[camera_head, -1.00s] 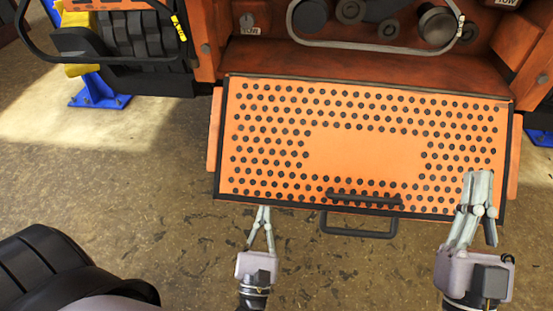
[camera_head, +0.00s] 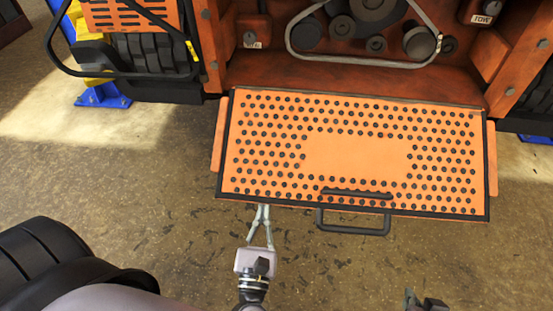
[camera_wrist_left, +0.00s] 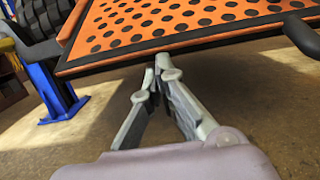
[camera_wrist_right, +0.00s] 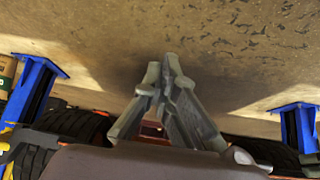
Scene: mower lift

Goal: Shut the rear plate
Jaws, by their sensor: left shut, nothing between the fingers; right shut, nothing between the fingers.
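The rear plate (camera_head: 355,156) is an orange, perforated panel with a dark edge, folded down and open at the back of the orange machine. Its black handle (camera_head: 354,220) is at the near edge. My left gripper (camera_head: 262,207) is shut and empty at the plate's near left edge; the left wrist view shows its fingertips (camera_wrist_left: 162,62) close to the plate's dark rim (camera_wrist_left: 190,44), and I cannot tell whether they touch. My right gripper is shut and empty in the right wrist view (camera_wrist_right: 162,75), away from the plate; in the head view only a bit of that arm shows at the bottom.
Behind the plate is an open bay with a belt (camera_head: 375,62) and several pulleys. The floor in front of the plate is clear.

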